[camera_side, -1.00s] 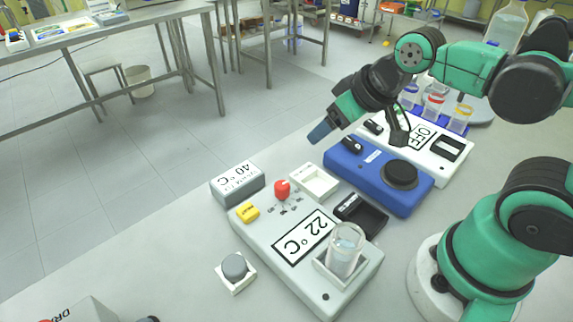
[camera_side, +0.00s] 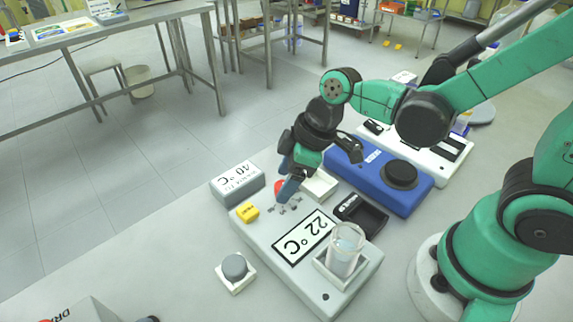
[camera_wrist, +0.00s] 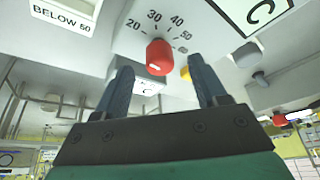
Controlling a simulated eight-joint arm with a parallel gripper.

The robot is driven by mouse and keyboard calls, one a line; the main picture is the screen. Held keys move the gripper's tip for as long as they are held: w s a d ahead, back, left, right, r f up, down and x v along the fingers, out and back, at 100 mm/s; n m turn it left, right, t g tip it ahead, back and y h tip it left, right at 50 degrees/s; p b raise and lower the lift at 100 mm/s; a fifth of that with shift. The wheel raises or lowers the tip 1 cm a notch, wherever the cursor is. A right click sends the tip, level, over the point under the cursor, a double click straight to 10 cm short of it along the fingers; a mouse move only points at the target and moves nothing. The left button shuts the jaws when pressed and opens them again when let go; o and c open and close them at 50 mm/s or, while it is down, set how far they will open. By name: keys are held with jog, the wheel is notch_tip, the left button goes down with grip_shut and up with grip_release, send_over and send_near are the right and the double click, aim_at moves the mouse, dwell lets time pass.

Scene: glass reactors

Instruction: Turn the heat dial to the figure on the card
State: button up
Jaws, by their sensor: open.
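The red heat dial (camera_wrist: 159,57) stands out from the front of the grey hotplate (camera_side: 262,235), with figures 20 to 60 around it. In the wrist view, my gripper (camera_wrist: 162,66) is open, with one blue finger on each side of the dial and gaps showing on both sides. I cannot tell clearly which figure the dial points to. The card (camera_side: 238,178) on a grey block reads 40 °C. The hotplate's display (camera_side: 304,237) reads 22 °C.
A glass beaker (camera_side: 346,250) stands on the hotplate. A blue stirrer unit (camera_side: 378,176) stands to the right. A grey knob on a white base (camera_side: 235,268) lies in front.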

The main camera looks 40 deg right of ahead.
jog(key=shift+w+a+f, duration=0.1)
jog(key=shift+a+f, duration=0.05)
jog(key=shift+f, duration=0.35)
grip_shut()
